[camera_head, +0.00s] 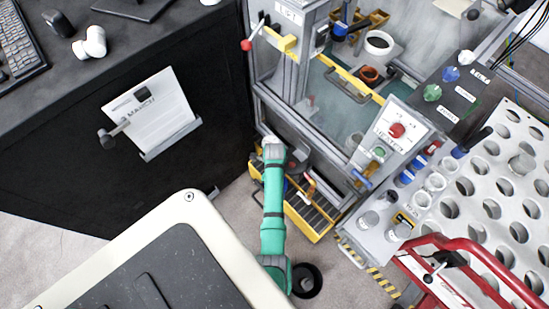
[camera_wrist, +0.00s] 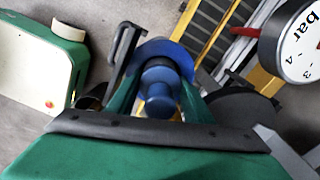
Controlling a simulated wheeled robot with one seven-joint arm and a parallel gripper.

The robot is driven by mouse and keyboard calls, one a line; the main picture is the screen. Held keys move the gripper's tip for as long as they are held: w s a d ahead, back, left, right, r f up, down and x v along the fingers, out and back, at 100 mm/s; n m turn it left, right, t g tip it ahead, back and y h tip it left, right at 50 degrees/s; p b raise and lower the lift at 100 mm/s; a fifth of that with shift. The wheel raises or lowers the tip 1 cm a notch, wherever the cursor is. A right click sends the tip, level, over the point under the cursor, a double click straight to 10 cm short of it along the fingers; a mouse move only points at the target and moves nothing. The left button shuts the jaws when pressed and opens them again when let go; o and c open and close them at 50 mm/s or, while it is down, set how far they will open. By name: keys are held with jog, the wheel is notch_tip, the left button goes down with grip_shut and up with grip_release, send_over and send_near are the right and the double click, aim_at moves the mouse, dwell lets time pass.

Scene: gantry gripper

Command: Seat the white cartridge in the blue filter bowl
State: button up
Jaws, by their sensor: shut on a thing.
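My gripper (camera_wrist: 155,90) shows in the wrist view, shut on a blue round piece (camera_wrist: 160,72) with a narrower blue stub facing the camera. I cannot tell whether this piece is the filter bowl. In the head view my green arm reaches to the edge of a yellow crate, and its fingertips are hidden there. No white cartridge can be made out for certain. Several pale cups (camera_head: 435,181) and blue-capped pieces (camera_head: 403,178) stand on the grey shelf at the right, too small to identify.
The yellow crate (camera_head: 309,226) with a dark slatted floor lies under the arm's end. A metal-framed bench (camera_head: 315,135) rises behind it. A white "bar" gauge (camera_wrist: 298,45) is close at the right of the wrist view. A red tubular frame (camera_head: 440,241) stands at lower right.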

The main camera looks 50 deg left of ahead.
jog(key=shift+f, duration=0.45)
jog(key=o, duration=1)
jog(key=shift+o, duration=0.2)
jog(key=shift+w, duration=0.1)
jog(key=shift+w+d, duration=0.15)
jog(key=shift+d, duration=0.05)
notch_tip(320, 180, up, 14)
jog(key=shift+a+f, duration=0.15)
jog(key=shift+f, duration=0.1)
jog(key=r, duration=0.6)
jog(key=shift+s, duration=0.25)
